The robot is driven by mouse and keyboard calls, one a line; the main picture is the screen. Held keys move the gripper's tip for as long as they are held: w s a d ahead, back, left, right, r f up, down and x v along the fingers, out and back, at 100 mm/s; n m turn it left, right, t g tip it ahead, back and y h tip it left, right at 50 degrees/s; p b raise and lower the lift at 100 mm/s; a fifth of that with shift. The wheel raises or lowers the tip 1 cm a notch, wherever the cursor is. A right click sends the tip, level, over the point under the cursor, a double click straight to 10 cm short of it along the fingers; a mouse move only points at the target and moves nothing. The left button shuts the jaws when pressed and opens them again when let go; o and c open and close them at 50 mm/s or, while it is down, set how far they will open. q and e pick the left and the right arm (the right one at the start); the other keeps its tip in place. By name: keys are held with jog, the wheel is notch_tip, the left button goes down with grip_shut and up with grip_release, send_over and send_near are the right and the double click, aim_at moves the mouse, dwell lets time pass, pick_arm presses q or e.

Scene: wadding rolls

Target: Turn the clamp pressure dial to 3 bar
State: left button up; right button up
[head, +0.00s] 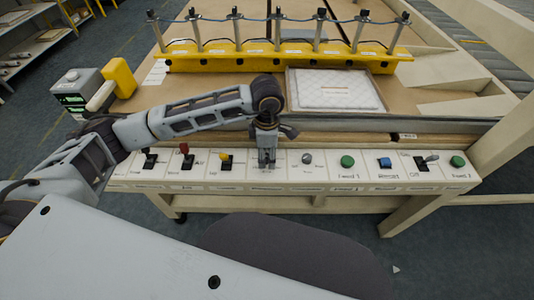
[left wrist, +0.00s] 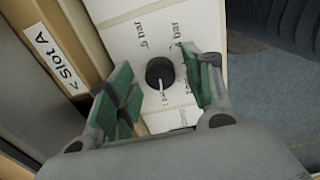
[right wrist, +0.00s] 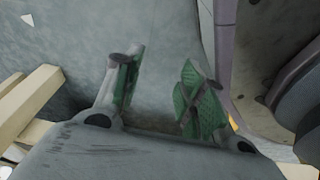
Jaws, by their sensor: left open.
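The clamp pressure dial (left wrist: 160,73) is a round black knob with a white pointer line on a white panel. In the left wrist view the pointer runs toward the bottom of the picture; "bar" labels stand around the knob, their numbers hard to read. My left gripper (left wrist: 157,72) is open, its green-padded fingers on either side of the dial with visible gaps. In the head view my left gripper (head: 267,162) points down over the control panel (head: 335,172) and hides the dial. My right gripper (right wrist: 162,75) is open and empty over the grey floor.
Along the panel are a red-handled switch (head: 187,150), a yellow one (head: 226,160), a grey knob (head: 307,158), green buttons (head: 347,161) and a blue button (head: 385,162). A "Slot A" label (left wrist: 55,60) lies beside the panel.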

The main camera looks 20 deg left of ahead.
pick_arm(q)
jog(key=shift+c, duration=0.4)
jog(key=c, duration=1)
pick_arm(e)
jog(key=shift+s+d+f, duration=0.15)
jog(key=shift+s+d, duration=0.1)
jog(key=shift+d, duration=0.25)
